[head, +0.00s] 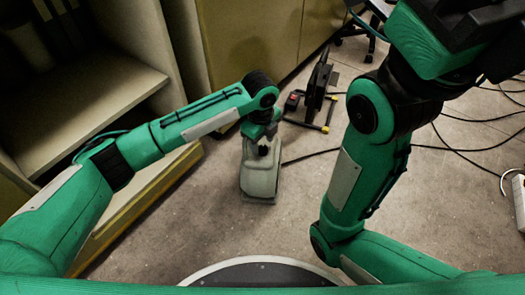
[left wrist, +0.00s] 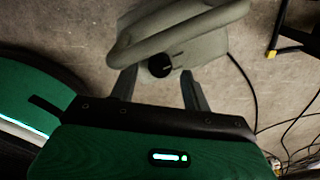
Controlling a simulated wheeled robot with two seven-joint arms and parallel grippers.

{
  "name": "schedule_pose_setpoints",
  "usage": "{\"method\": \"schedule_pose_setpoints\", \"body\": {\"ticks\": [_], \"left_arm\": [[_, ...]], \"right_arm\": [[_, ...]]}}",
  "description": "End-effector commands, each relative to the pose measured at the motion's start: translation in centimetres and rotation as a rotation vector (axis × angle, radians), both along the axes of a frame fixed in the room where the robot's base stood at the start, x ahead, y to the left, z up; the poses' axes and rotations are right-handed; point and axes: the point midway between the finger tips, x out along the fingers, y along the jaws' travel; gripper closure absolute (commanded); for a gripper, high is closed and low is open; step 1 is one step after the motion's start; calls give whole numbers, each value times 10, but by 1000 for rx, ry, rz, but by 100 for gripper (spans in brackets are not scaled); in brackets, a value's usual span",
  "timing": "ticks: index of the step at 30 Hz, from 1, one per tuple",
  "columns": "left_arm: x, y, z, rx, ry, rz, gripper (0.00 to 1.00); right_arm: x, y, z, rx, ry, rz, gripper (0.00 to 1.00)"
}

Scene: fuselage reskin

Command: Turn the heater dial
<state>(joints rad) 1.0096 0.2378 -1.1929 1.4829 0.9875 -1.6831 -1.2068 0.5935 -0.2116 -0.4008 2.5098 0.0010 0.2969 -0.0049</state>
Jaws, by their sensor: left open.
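The heater (head: 260,178) is a pale grey-green box standing on the floor near the middle of the head view. In the left wrist view its body (left wrist: 200,45) and a thick rounded handle bar show at the top. The heater dial (left wrist: 159,65) is a small round black knob on its face. My left gripper (left wrist: 158,78) is open, with one finger on each side of the dial and a gap to the knob on both sides. In the head view my left wrist (head: 262,125) is above the heater's far end and hides the dial. My right gripper is not in view.
An open shelf cabinet (head: 85,95) stands at the left and a closed cabinet (head: 250,45) behind. A black work lamp (head: 318,85) on a yellow-footed stand is beyond the heater. Cables (head: 460,140) lie on the right. Floor is clear in front of the heater.

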Motion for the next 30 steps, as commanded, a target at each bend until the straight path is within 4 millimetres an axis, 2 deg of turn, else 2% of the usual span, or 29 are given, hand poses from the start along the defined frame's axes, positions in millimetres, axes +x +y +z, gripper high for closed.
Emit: {"method": "schedule_pose_setpoints", "body": {"ticks": [1,6,17,24,30], "left_arm": [[0,0,-10,0,0,0,52],[0,-1,-20,0,0,0,52],[1,-1,-22,0,0,0,52],[1,-1,-22,0,0,0,97],[0,-1,-21,1,1,4,97]], "right_arm": [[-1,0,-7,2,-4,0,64],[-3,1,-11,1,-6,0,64],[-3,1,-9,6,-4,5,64],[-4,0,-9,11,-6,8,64],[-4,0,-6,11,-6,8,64]]}}
